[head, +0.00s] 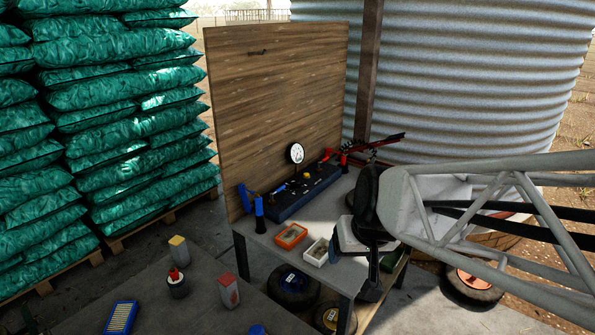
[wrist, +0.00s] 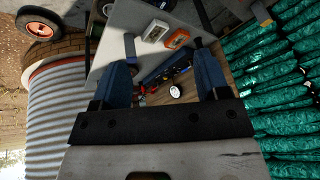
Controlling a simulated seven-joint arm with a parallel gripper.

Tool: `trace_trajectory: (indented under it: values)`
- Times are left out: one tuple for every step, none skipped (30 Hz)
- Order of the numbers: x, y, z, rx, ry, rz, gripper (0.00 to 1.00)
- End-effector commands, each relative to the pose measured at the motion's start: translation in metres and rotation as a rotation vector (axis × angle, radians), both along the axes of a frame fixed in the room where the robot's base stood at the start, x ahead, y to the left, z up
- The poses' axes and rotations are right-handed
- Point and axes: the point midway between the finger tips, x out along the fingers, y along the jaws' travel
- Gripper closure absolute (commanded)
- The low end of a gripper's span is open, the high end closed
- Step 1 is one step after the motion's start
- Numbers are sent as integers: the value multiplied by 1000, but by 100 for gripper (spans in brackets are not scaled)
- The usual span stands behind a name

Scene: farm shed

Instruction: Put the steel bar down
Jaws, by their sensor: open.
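My gripper (wrist: 164,45) shows in the wrist view with its two blue fingers wide apart. Only the bench and its items, farther off, show between them. In the head view my black and grey hand is above the right part of the workbench (head: 262,243); its fingers are mostly hidden there. I cannot pick out a steel bar for certain in either view. A dark fixture block (head: 305,192) with several small knobs lies along the back of the bench. A round white dial (head: 296,153) stands behind it.
An orange tray (head: 291,236) and a white tray (head: 316,252) sit near the bench's front edge. A blue-handled tool (head: 259,208) stands at its left. A wooden board (head: 275,100) backs the bench. A lower grey table (head: 190,265) holds several small items.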

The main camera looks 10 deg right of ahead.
Motion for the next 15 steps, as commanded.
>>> trace_trajectory:
  values:
    - [-15,-1,5,-15,17,5,31]
    - [-23,-2,8,-24,30,5,31]
    - [-34,-4,10,-37,50,4,31]
    - [-42,-6,12,-47,64,4,31]
    - [-50,-7,13,-57,76,3,31]
    - [-59,-9,15,-69,91,0,31]
    - [-65,-10,16,-79,101,-2,31]
    - [-71,-12,17,-88,111,-4,31]
    - [-78,-13,19,-97,122,-8,31]
    - [-82,-15,19,-105,129,-9,31]
    - [-86,-16,20,-111,136,-12,31]
    - [-90,-17,21,-118,143,-15,31]
    - [-93,-18,21,-122,148,-17,31]
    - [-95,-18,21,-126,151,-18,31]
    - [-97,-19,21,-128,154,-19,31]
